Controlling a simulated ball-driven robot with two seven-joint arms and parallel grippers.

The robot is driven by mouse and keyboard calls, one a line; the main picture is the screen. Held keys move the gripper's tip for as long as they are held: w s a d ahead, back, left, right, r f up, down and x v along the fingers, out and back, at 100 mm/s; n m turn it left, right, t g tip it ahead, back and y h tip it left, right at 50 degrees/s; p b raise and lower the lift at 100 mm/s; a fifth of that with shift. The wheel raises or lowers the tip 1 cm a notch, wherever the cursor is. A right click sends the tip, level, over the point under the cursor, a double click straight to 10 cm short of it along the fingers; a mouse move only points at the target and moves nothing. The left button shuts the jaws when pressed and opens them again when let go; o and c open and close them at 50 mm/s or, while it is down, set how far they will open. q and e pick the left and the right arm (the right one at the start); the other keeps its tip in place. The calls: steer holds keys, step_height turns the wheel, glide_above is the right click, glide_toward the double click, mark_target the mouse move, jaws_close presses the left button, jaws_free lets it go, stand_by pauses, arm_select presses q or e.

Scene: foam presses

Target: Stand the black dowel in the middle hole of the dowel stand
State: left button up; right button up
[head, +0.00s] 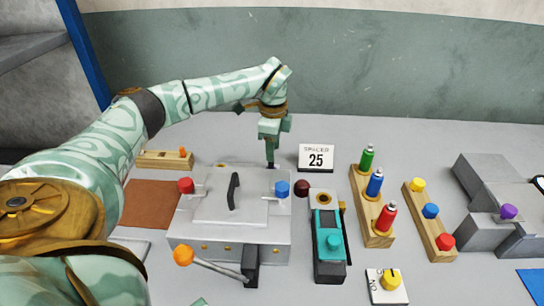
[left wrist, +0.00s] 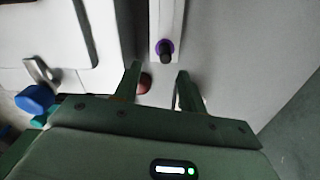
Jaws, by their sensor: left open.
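My left gripper (head: 270,163) points down behind the grey press, its fingers apart. In the left wrist view the fingers (left wrist: 158,85) show with a gap between them and no dowel held there. A short black peg (left wrist: 166,52) with a purple ring around it stands on a pale strip (left wrist: 180,18), just beyond the fingertips; it may be the black dowel. A low wooden block (head: 152,161) with one orange peg (head: 182,152) lies at the back left; I cannot tell whether it is the dowel stand. Its holes are too small to make out. My right gripper is out of view.
The grey press (head: 215,238) has red (head: 186,185) and blue (head: 282,188) knobs. A dark red ball (head: 301,187) is beside it. A teal device (head: 328,243), a bottle rack (head: 378,233) and a knob rack (head: 428,225) stand right. A "25" sign (head: 316,157) stands behind.

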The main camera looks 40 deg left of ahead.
arm_select(q)
steer(key=f, duration=0.1)
steer(key=f+b, duration=0.1)
steer(key=f, duration=0.1)
steer(key=a+f+b, duration=0.1)
steer(key=f, duration=0.1)
steer(key=shift+w, duration=0.1)
steer(key=shift+f, duration=0.2)
steer(key=shift+r, duration=0.15)
steer(key=shift+c, duration=0.2)
jaws_close()
steer(key=shift+r, duration=0.1)
